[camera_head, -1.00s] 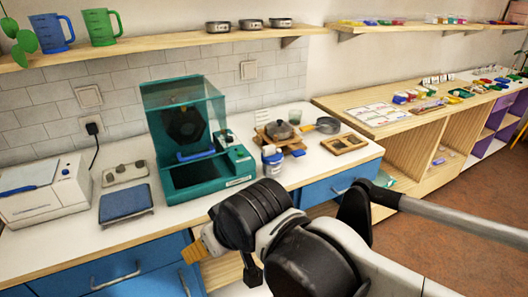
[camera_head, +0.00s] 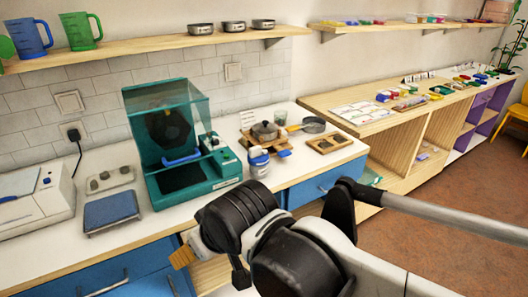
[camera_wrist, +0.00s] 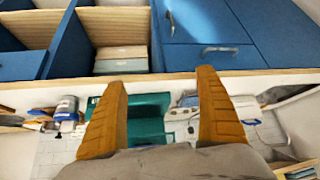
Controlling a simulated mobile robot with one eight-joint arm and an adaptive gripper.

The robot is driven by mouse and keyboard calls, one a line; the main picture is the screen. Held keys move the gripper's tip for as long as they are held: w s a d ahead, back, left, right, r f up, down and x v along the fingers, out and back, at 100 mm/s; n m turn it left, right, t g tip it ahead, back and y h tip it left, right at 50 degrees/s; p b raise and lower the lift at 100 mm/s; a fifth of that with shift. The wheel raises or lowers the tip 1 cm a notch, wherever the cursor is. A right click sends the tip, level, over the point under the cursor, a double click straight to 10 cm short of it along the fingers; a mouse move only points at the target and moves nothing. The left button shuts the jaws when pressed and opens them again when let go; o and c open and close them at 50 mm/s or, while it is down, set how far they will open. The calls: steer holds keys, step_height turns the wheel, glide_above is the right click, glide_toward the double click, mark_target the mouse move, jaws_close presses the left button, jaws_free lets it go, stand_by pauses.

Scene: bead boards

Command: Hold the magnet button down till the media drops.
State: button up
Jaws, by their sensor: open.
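A teal machine (camera_head: 217,170) with a clear raised hood, a dark open tray and a blue handle (camera_head: 182,159) stands on the counter. Small controls (camera_head: 212,141) sit on its right side; which one is the magnet button is too small to tell. My gripper (camera_head: 183,257) is low in front of the counter, apart from the machine. In the wrist view my gripper (camera_wrist: 162,82) has two orange fingers spread wide with nothing between them. Part of the teal machine (camera_wrist: 148,132) shows beyond them, upside down. No media can be made out.
A blue-topped scale (camera_head: 112,209) and a white device (camera_head: 35,208) stand left of the machine. A white-blue jar (camera_head: 259,163), a burner with a pot (camera_head: 264,131) and a wooden tray (camera_head: 328,143) are to its right. Blue drawers (camera_head: 325,183) lie below the counter edge.

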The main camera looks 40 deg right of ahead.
jaws_close()
stand_by(0.3)
stand_by(1.2)
